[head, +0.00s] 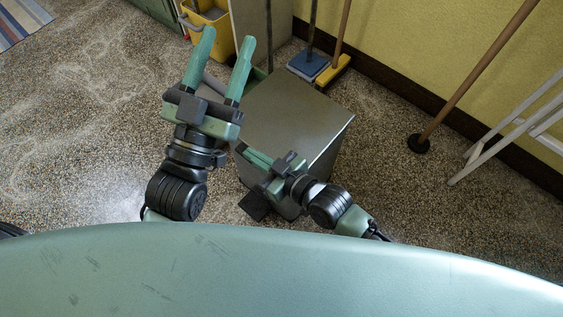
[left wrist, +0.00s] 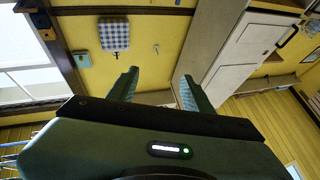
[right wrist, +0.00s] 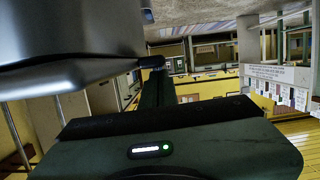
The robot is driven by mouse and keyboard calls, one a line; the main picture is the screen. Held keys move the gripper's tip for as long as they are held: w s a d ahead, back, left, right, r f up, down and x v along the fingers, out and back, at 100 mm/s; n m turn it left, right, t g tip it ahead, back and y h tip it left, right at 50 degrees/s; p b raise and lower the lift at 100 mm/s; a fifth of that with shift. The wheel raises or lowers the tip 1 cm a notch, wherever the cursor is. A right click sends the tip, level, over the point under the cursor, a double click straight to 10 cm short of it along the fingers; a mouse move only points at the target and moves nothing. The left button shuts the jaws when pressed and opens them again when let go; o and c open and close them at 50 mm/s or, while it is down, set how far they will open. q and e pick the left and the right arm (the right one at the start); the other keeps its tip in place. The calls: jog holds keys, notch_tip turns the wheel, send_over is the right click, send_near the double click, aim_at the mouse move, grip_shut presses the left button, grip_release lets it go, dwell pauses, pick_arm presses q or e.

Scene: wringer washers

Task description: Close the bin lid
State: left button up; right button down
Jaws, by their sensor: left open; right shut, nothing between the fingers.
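The bin (head: 290,108) is a grey metal box on the floor in the middle of the head view. A broad flat metal face of it points up at the camera, and a black pedal (head: 256,206) sticks out low at its near side. I cannot tell how far the lid stands open. My right gripper (head: 241,149) is shut and empty, over the bin's near left side. In the right wrist view a large grey metal body (right wrist: 70,45), likely the bin, fills the upper left beside the shut fingers. My left gripper (head: 227,38) is open and empty, to the left of the bin and higher.
A yellow bucket (head: 212,30) stands behind the left gripper. A plunger (head: 418,143) and white ladder legs (head: 490,150) are at right. The speckled floor at left is clear.

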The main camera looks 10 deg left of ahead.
notch_tip(320, 180, up, 2)
jog(key=shift+w+r+p, duration=0.1)
jog(key=shift+r+p, duration=0.05)
jog(key=shift+p, duration=0.5)
pick_arm(q)
notch_tip(320, 180, down, 11)
jog(key=a+g+y+p, duration=0.1)
jog(key=g+y, duration=0.2)
jog(key=g, duration=0.4)
pick_arm(e)
jog(key=shift+r, duration=0.75)
pick_arm(q)
jog(key=s+a+f+g+y+p, duration=0.1)
jog(key=s+a+f+g, duration=0.1)
jog(key=f, duration=0.3)
jog(key=s+a+f+g+p, duration=0.1)
jog(key=s+f+g, duration=0.4)
jog(key=f, duration=0.1)
jog(key=shift+a+f+n+y+p, duration=0.2)
jog(key=shift+a+n+y+p, duration=0.15)
jog(key=shift+n+y+p, duration=0.05)
pick_arm(e)
jog(key=v, duration=0.9)
jog(key=shift+s+d, duration=0.2)
jog(key=shift+d, duration=0.2)
